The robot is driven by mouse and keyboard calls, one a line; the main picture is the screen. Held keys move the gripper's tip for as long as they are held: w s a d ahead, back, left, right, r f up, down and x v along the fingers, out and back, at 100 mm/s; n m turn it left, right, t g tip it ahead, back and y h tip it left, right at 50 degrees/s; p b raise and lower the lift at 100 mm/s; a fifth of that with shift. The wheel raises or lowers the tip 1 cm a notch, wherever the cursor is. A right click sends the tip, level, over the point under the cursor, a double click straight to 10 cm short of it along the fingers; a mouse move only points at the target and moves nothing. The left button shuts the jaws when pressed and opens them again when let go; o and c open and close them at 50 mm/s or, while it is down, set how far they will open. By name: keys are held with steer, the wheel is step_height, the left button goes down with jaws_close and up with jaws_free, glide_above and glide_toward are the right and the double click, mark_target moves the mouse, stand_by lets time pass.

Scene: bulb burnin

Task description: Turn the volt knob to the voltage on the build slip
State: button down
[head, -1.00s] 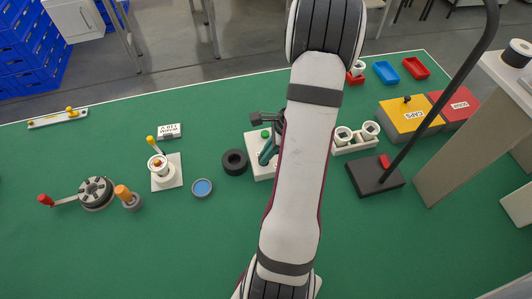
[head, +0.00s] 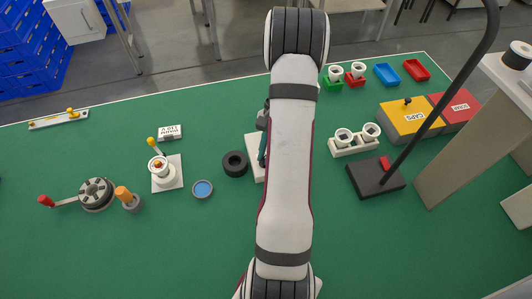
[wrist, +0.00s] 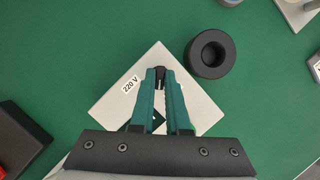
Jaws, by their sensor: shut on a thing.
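The volt knob (wrist: 160,76) is small and black, on a white square plate (wrist: 118,98) that looks turned like a diamond in the wrist view. A "220 V" label (wrist: 130,84) sits on the plate left of the fingers. My gripper (wrist: 160,72) has teal fingers shut on the knob, hiding much of it and of the plate.
A black ring (head: 235,163) lies close beside the plate. A blue dish (head: 203,189) and a white-based stand with a yellow lever (head: 168,180) are further left. A white holder with two bulb-like pieces (head: 353,149) and a black lamp base (head: 375,179) are at right.

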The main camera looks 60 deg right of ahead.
steer(key=n+g, duration=0.1)
steer(key=n, duration=0.3)
steer(key=shift+w+a+n+g, duration=0.1)
steer(key=shift+n+g, duration=0.2)
steer(key=shift+g, duration=0.1)
steer(key=shift+w+n+g+h, duration=0.1)
steer(key=shift+n+g+h, duration=0.25)
steer(key=shift+n, duration=0.9)
steer(key=shift+n+g+h, duration=0.15)
steer(key=shift+n+g, duration=0.3)
steer(key=shift+n, duration=0.8)
steer(key=shift+a, duration=0.1)
steer(key=c, duration=0.9)
jaws_free()
steer(key=v, duration=1.6)
